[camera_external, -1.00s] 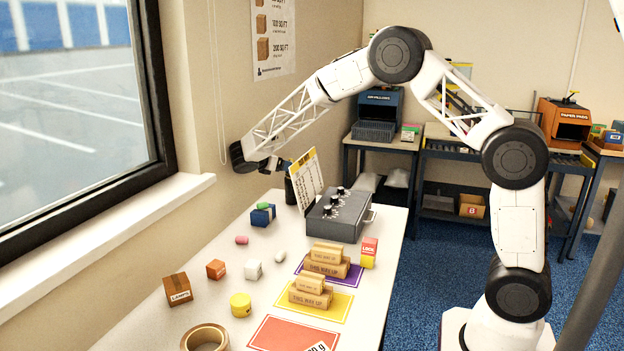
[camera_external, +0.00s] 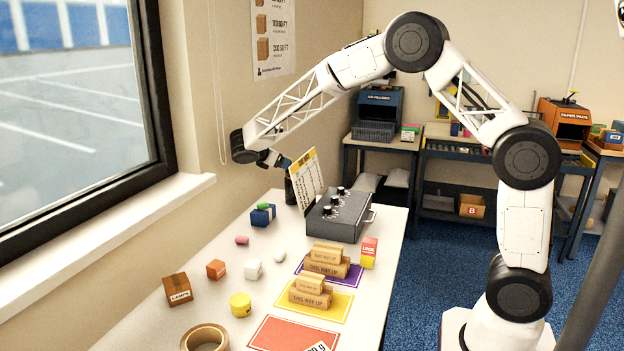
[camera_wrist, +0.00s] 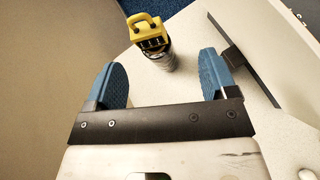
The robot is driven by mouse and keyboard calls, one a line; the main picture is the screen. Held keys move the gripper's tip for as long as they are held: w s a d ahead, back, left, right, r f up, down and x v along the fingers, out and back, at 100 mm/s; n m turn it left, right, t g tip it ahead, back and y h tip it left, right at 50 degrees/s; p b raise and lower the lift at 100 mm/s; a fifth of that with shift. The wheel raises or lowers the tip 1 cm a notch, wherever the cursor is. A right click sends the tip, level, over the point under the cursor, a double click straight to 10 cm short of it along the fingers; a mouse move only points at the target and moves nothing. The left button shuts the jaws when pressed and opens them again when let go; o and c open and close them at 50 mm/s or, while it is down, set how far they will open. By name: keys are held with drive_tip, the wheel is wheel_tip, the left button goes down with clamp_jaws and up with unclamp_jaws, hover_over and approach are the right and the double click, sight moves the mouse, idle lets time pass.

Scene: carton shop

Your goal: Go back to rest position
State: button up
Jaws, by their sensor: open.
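My gripper (camera_external: 283,163) is at the far left end of the table, raised above the tabletop near the wall. In the wrist view my gripper (camera_wrist: 168,85) has its two blue fingers spread wide with nothing between them. A dark cylinder with a yellow handled top (camera_wrist: 150,40) stands on the table beyond the fingertips, apart from them. In the external view the dark cylinder (camera_external: 291,190) is partly hidden behind a clipboard-like sheet.
A grey box with black knobs (camera_external: 338,215) and an upright printed sheet (camera_external: 304,178) stand close to my gripper. Tan bricks (camera_external: 327,260) on coloured mats, small blocks and a tape roll (camera_external: 204,338) lie nearer. A window sill (camera_external: 110,240) runs along the left.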

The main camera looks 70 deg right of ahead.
drive_tip(key=s+a+r+m+t+y, duration=0.2)
drive_tip(key=s+a+r+m+y, duration=0.1)
drive_tip(key=s+a+r, duration=0.5)
drive_tip(key=s+a+r+m+t+y, duration=0.2)
drive_tip(key=s+a+r+m+y, duration=0.15)
drive_tip(key=s+a, duration=0.45)
drive_tip(key=s+a+f+m+t+y, duration=0.1)
drive_tip(key=s+a, duration=0.3)
drive_tip(key=s, duration=0.7)
drive_tip(key=s+a+f+m+t+y, duration=0.1)
drive_tip(key=s+a, duration=0.4)
drive_tip(key=s, duration=0.6)
drive_tip(key=s+a+f+m+t+y, duration=0.1)
drive_tip(key=s+a+m, duration=0.3)
drive_tip(key=s, duration=0.7)
drive_tip(key=shift+s+a+f+y, duration=0.15)
drive_tip(key=shift+s+y, duration=0.1)
drive_tip(key=shift+y, duration=0.6)
